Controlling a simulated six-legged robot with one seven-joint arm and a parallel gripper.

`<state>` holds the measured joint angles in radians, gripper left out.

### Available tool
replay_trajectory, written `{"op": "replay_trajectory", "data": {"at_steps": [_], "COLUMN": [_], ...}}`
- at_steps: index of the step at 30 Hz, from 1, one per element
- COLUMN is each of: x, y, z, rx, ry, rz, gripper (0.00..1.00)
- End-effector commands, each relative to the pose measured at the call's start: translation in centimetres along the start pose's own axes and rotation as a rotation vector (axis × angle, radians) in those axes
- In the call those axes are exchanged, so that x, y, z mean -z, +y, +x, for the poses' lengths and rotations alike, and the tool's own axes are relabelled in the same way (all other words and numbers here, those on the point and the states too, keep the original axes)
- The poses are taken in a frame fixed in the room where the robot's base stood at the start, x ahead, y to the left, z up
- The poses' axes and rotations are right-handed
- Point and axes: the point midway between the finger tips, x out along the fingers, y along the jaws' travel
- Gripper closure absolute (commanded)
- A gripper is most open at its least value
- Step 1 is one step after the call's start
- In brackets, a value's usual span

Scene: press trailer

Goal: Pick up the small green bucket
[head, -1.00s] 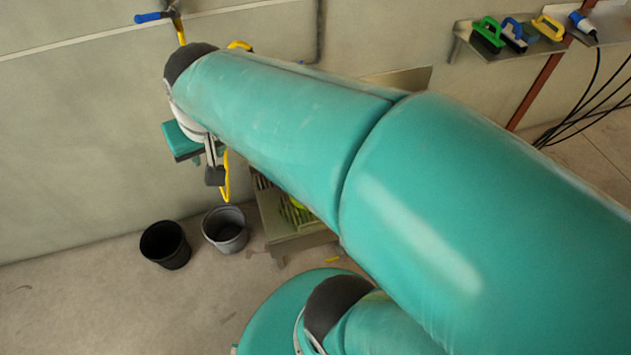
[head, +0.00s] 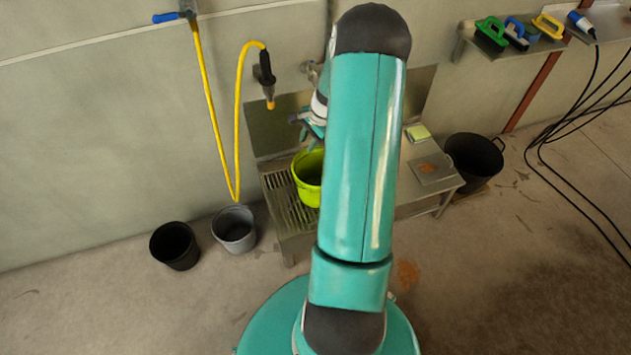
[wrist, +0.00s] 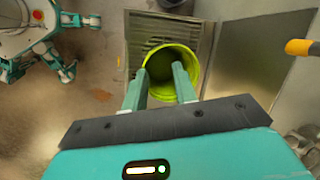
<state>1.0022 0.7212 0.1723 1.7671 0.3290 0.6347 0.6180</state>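The small green bucket (head: 307,178) is bright yellow-green and stands on the slatted part of a metal bench, partly hidden behind my arm in the head view. In the wrist view I look down into the bucket (wrist: 191,61), whose round opening faces me. My gripper (wrist: 158,80) is open, with its two teal fingers apart. The fingertips overlap the near left part of the bucket's opening in the picture; I cannot tell whether they touch it. In the head view the gripper (head: 308,130) shows just above the bucket, mostly hidden by my arm.
The metal bench (head: 412,207) stands against the wall, with a sponge (head: 417,132) on it. A yellow hose (head: 238,130) hangs left of it. A black bucket (head: 175,246) and a grey bucket (head: 234,230) stand on the floor left; a black tub (head: 474,160) stands right.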

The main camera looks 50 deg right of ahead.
Motion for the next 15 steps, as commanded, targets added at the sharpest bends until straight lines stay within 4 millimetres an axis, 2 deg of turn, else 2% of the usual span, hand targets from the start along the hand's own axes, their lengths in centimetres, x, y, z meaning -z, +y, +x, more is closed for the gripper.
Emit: {"op": "replay_trajectory", "data": {"at_steps": [1, 3, 6, 10, 15], "x": [2.5, 5.1, 8.1, 10.4, 11.1], "y": [1.6, 3.4, 6.0, 8.3, 9.2], "z": [2.2, 4.7, 7.8, 10.4, 12.2], "rx": [0.003, 0.014, 0.029, 0.044, 0.050], "ry": [-0.019, -0.038, -0.061, -0.081, -0.090], "rz": [0.092, 0.206, 0.348, 0.473, 0.527], "gripper": [0.72, 0.72, 0.72, 0.72, 0.72]}}
